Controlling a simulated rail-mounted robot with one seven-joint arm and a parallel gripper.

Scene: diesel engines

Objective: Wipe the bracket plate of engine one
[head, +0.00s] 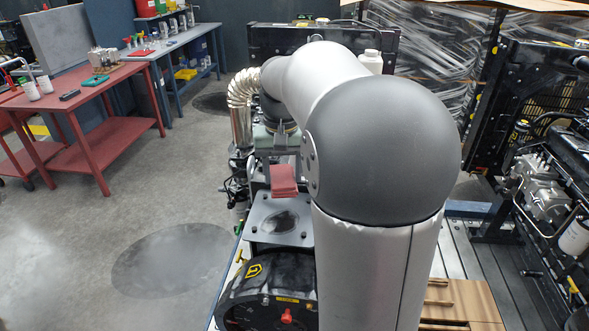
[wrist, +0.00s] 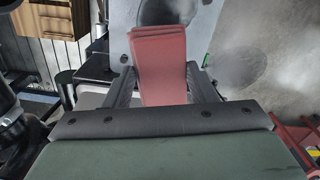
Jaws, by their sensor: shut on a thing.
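My gripper (head: 283,168) is shut on a folded red cloth (head: 283,181), which juts out from between the two fingers. In the wrist view the cloth (wrist: 160,60) lies between my gripper's fingers (wrist: 163,82), its far end overlapping the dark smudge. The bracket plate (head: 262,210) is a flat light-grey plate on engine one (head: 270,290), with a dark smudge (head: 280,222) in its middle. In the head view the cloth is at the plate's far edge, short of the smudge. I cannot tell whether cloth and plate touch. The plate (wrist: 120,45) is partly hidden in the wrist view.
My arm hides the right side of engine one in the head view. Another engine (head: 545,190) stands at the right, near a wooden pallet (head: 460,302). A red workbench (head: 85,90) and a blue bench (head: 180,40) stand at the left. The floor between is clear.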

